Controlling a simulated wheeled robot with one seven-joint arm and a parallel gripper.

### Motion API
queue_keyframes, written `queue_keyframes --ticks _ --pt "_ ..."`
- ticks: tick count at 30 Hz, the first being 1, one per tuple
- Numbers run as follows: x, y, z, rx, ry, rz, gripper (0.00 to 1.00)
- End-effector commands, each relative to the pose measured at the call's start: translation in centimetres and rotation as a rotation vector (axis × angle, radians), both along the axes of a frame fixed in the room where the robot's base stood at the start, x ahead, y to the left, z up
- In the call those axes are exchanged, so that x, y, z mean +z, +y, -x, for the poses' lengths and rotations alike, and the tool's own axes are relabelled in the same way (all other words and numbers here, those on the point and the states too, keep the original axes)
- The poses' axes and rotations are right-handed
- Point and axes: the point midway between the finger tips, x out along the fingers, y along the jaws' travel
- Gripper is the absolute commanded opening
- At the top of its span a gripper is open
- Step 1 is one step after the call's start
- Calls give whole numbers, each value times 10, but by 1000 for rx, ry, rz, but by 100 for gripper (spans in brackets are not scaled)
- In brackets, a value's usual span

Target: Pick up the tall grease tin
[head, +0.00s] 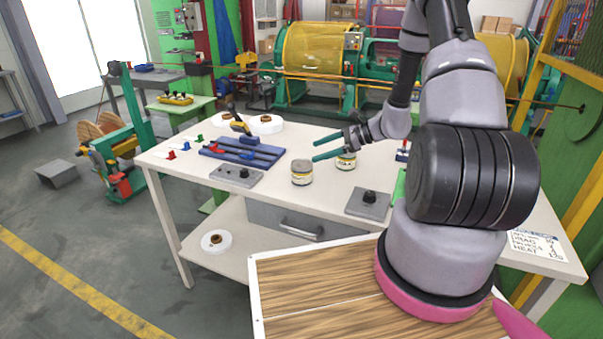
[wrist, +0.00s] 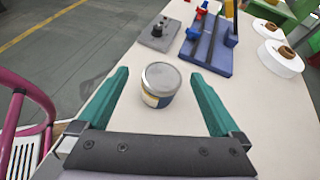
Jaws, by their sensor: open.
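The taller tin (head: 302,173), with a grey lid and a pale label, stands upright on the white table in the head view. In the wrist view the tin (wrist: 158,86) stands between the lines of the two fingers, near the level of their tips, with its lid seen from above. My gripper (head: 315,150) is open and empty, its two green fingers pointing left above the table. The open fingers also frame the tin in the wrist view (wrist: 160,75). A shorter tin (head: 346,162) stands just right of the taller one, under my gripper; the wrist view does not show it.
A grey plate with a black knob (head: 236,175) and a blue rack (head: 243,150) lie left of the tins. Another knobbed plate (head: 368,203) lies to the right. White spools (head: 266,125) stand at the back. Bare tabletop surrounds the taller tin.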

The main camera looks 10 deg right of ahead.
Motion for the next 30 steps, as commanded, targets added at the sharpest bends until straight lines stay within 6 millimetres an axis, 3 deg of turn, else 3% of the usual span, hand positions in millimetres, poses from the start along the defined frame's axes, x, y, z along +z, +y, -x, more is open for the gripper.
queue_keyframes --ticks 3,6,30 --pt "-30 -6 -4 -74 47 -52 100" --pt "-42 -8 -6 -106 63 -73 100" --pt "-84 76 -40 -112 68 -77 100"
